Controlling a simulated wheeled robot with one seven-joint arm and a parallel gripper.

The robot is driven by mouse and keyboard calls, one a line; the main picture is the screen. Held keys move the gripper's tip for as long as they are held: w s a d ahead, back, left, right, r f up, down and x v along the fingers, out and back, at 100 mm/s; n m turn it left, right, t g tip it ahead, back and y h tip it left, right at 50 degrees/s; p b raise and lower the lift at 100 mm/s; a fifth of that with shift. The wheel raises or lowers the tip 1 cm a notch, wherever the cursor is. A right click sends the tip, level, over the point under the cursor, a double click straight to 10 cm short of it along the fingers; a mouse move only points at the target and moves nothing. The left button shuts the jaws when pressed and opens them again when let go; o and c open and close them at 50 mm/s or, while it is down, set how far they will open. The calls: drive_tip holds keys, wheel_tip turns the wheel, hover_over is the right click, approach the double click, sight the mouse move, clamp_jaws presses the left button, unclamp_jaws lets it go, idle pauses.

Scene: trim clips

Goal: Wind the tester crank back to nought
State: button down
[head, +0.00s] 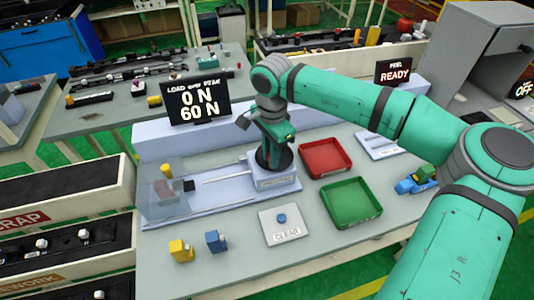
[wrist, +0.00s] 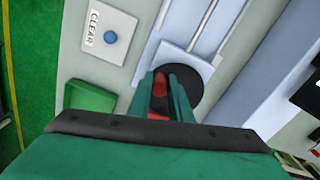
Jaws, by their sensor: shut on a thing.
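The tester (head: 275,183) is a pale blue bench unit with a rail and a black round crank disc (head: 263,163). My gripper (head: 276,150) points down over the disc. In the wrist view the disc (wrist: 190,82) lies beyond the fingers. The fingers (wrist: 162,95) are shut on a red crank handle (wrist: 160,84), which shows between them. The load display (head: 197,100) reads 0 N above 60 N, under the words load now and peak. The arm partly hides the disc, so I cannot tell the crank's angle.
A red tray (head: 325,158) and a green tray (head: 352,203) stand right of the tester, both empty. A CLEAR plate with a blue button (head: 281,218) lies in front. Yellow (head: 180,250) and blue (head: 215,241) blocks stand front left. A sign (head: 394,71) reads READY.

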drive_tip(key=d+n, duration=0.1)
drive_tip(key=n, duration=0.1)
drive_tip(key=d+n, duration=0.1)
drive_tip(key=n, duration=0.2)
drive_tip(key=shift+d+n, duration=0.2)
drive_tip(key=shift+n, duration=0.1)
drive_tip(key=shift+w, duration=0.1)
idle(0.4)
drive_tip(key=c, duration=1.6)
unclamp_jaws()
drive_tip(key=shift+d, duration=0.1)
drive_tip(key=shift+r, duration=0.1)
wheel_tip(320, 180, up, 11)
drive_tip(key=shift+f, duration=0.15)
